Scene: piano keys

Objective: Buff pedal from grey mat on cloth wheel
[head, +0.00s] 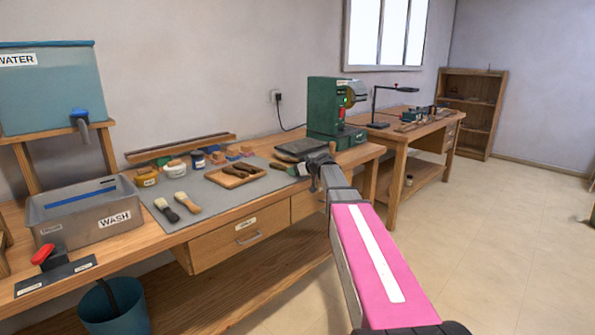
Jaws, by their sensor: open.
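The grey mat (215,202) lies on the near wooden bench and bears brushes, jars and a small wooden tray. My gripper (310,168) is open at the mat's right end, seen small and partly covered by my own arm. A small pale brownish piece shows right at its fingertips; I cannot tell whether it is the pedal or part of something else. No pedal can be made out for certain. The green buffing machine (327,107) stands at the bench's right end, behind my gripper.
A wooden tray (232,184) with dark brown pieces and two brushes (181,202) lie on the mat. A dark flat slab (300,147) lies behind my gripper. A grey wash tub (85,216) stands left. A second bench (400,132) stands farther right.

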